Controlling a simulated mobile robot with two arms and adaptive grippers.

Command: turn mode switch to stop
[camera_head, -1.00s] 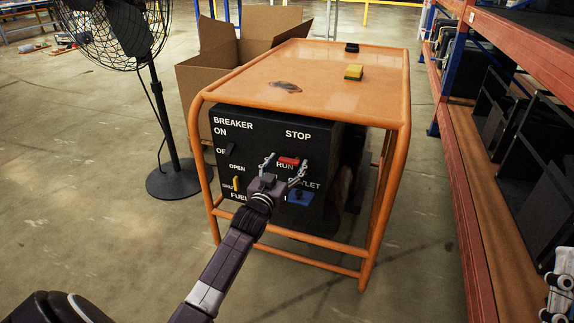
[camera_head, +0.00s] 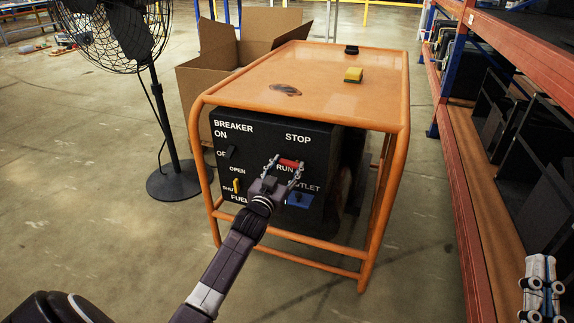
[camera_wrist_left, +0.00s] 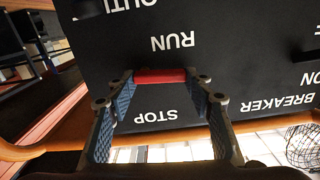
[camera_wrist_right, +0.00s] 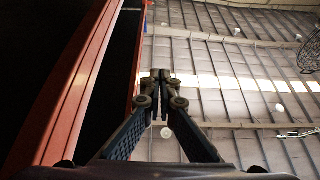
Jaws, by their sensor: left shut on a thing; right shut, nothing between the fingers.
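The red mode switch (camera_head: 289,163) is a short bar on the black front panel (camera_head: 262,140) of the orange-framed generator. It lies level, between the STOP label above and the RUN label below, closer to RUN. My left gripper (camera_head: 284,166) is shut on the bar, with one finger at each end. The left wrist view shows this upside down, with the red bar (camera_wrist_left: 160,75) between the fingertips. My right gripper (camera_head: 540,270) is shut and empty at the lower right, far from the panel. Its closed tips show in the right wrist view (camera_wrist_right: 160,76).
The panel also carries a black breaker switch (camera_head: 230,153), a yellow fuel lever (camera_head: 236,186) and a blue outlet (camera_head: 300,200). Orange frame bars (camera_head: 290,241) cross below. A fan (camera_head: 172,180) and open cardboard box (camera_head: 255,50) stand left and behind; shelving (camera_head: 468,190) is right.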

